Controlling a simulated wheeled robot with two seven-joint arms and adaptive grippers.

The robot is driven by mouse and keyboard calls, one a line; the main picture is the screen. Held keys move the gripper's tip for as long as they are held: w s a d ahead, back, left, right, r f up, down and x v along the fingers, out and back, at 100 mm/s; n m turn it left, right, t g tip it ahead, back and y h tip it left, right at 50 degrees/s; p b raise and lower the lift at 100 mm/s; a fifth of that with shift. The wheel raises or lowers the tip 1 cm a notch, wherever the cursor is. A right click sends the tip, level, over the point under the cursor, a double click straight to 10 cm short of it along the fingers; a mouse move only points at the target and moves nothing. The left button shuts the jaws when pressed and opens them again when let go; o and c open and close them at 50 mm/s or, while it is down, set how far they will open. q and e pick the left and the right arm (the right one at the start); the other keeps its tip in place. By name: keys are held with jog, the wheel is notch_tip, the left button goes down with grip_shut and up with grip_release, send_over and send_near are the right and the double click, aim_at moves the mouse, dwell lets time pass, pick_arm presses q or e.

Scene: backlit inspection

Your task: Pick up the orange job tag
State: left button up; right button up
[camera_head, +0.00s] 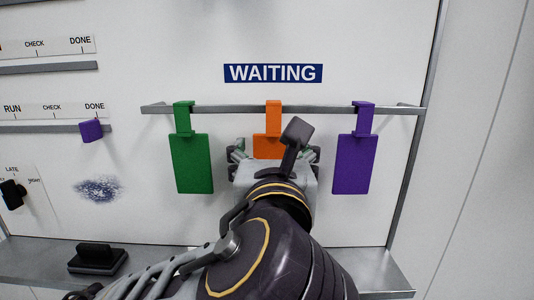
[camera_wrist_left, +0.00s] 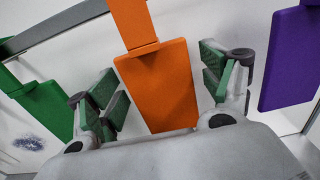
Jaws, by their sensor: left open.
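The orange job tag (camera_head: 268,146) hangs by its hook from the metal rail (camera_head: 225,110) under the WAITING sign, between a green tag and a purple tag. Its lower part is hidden behind my left gripper in the head view. My left gripper (camera_head: 272,150) is in front of the tag with its fingers apart. In the left wrist view the orange tag (camera_wrist_left: 158,85) stands between the two open green-padded fingers (camera_wrist_left: 165,88), with a gap visible on each side. My right gripper is not in view.
The green tag (camera_head: 191,163) hangs to the left and the purple tag (camera_head: 355,164) to the right, both close to the gripper. A grey shelf (camera_head: 165,262) runs below, with a black stamp-like object (camera_head: 97,259) on it. Slotted rails with a purple slider (camera_head: 91,130) are at left.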

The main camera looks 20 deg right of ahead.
pick_arm(q)
jog(key=shift+s+a+r, duration=0.1)
jog(key=shift+s, duration=0.15)
jog(key=shift+w, duration=0.1)
jog(key=shift+c, duration=0.2)
jog(key=shift+c, duration=1.1)
jog(key=c, duration=0.7)
jog(key=shift+c, duration=0.2)
jog(key=shift+w+r, duration=0.1)
jog(key=shift+w, duration=0.05)
